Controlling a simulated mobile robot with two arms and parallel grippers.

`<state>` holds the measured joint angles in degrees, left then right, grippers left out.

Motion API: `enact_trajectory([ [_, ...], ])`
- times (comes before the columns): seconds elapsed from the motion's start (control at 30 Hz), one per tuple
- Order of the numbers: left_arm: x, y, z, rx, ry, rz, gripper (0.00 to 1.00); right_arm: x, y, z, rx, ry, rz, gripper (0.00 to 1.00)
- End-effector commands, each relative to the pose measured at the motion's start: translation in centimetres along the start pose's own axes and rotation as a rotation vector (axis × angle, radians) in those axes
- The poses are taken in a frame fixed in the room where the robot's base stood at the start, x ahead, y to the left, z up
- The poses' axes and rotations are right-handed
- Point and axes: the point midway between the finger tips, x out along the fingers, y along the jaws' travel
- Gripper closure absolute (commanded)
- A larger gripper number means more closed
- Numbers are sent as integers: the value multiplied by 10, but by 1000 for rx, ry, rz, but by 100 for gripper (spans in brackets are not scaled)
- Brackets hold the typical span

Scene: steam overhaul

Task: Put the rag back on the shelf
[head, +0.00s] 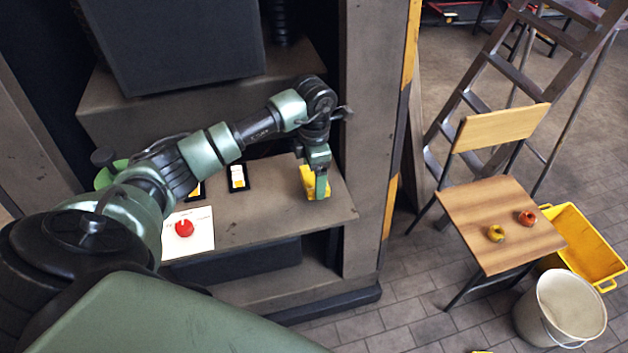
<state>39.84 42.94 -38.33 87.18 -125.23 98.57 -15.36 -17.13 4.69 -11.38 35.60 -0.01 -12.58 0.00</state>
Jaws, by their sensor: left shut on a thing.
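The yellow rag (307,183) is at the right end of the brown shelf (270,211). My left gripper (320,186) points down over that end of the shelf and is shut on the rag. The rag is at or just above the shelf surface; I cannot tell whether it rests there. The gripper hides part of the rag. My right gripper is not in view.
An upright post (366,140) bounds the shelf's right. Beyond stand a wooden chair (480,226), stepladder (512,75), white bucket (560,308) and yellow crate (585,243).

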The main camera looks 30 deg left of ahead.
Motion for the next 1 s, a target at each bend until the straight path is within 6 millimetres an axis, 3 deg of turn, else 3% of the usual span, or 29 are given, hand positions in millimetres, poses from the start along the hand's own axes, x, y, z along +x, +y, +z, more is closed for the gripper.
enact_trajectory([
  [0.2, 30, -1, 0, 0, 2, -2, 52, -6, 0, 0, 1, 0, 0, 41],
  [0.57, 35, 0, 0, 1, 2, 0, 52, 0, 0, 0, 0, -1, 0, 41],
  [0.6, 34, 0, 0, 1, 2, 0, 3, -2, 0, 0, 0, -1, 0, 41],
  [0.63, 33, 0, 0, 0, 2, 0, 0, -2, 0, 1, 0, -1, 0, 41],
  [1.0, 25, 1, 0, 1, -1, 2, 0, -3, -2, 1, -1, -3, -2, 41],
])
